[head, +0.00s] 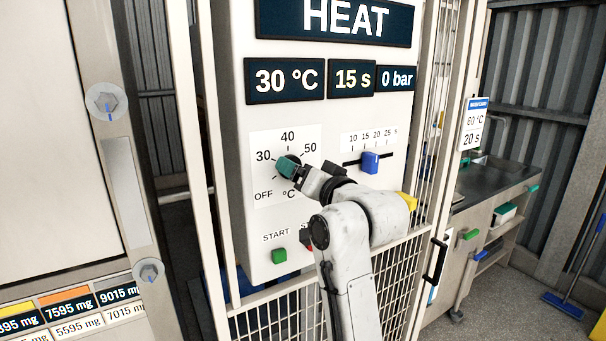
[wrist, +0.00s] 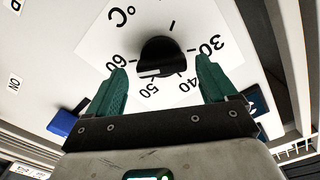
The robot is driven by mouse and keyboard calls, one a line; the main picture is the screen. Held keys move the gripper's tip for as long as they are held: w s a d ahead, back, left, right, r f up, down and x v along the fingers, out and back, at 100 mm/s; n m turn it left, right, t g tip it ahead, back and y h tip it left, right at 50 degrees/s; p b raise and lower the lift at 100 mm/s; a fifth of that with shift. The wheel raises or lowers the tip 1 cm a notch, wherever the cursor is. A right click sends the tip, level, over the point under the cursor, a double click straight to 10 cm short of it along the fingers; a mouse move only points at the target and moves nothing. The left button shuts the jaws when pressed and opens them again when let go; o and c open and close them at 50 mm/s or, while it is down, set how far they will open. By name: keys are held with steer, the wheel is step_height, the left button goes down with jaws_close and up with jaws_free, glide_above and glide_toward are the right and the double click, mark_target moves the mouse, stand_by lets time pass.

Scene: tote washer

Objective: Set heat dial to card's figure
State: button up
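The heat dial (wrist: 160,48) is a black round knob on a white scale plate with 30, 40, 50 and 60 marks. My gripper (wrist: 162,66) is open, its teal fingers apart on either side of the dial with nothing held. In the head view my gripper (head: 288,166) covers most of the dial, so its pointer is hidden. The temperature display (head: 285,80) reads 30 °C. The wash card (head: 473,125) at the right reads 60 °C and 20 s.
A blue slider (head: 370,162) sits on a time scale right of the dial; its display (head: 351,79) reads 15 s. A green start button (head: 279,256) is below the dial. A wire mesh guard (head: 270,325) is under the panel, and a sink bench (head: 495,185) stands at the right.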

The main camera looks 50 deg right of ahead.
steer(key=shift+r, duration=0.1)
steer(key=v, duration=1)
steer(key=shift+s+p, duration=0.4)
steer(key=shift+p, duration=0.05)
steer(key=shift+a, duration=0.1)
steer(key=s+a+f+n+g+y, duration=0.1)
steer(key=a+f+g, duration=0.2)
steer(key=f, duration=0.6)
steer(key=s+a+f+n+g+y, duration=0.1)
steer(key=s+a+f+n+g, duration=0.1)
steer(key=f, duration=0.7)
steer(key=s+a+f+n+g+y, duration=0.1)
steer(key=a+f+g+y, duration=0.15)
steer(key=f, duration=0.55)
steer(key=s+a+f+n+g, duration=0.2)
steer(key=s+a+f+g, duration=0.1)
steer(key=s+f, duration=0.6)
steer(key=s+a+f+n+g, duration=0.2)
steer(key=s+f+g, duration=0.4)
steer(key=s+f, duration=0.3)
steer(key=shift+s+a+n, duration=0.3)
steer(key=shift+s+a, duration=0.3)
steer(key=shift+a, duration=0.3)
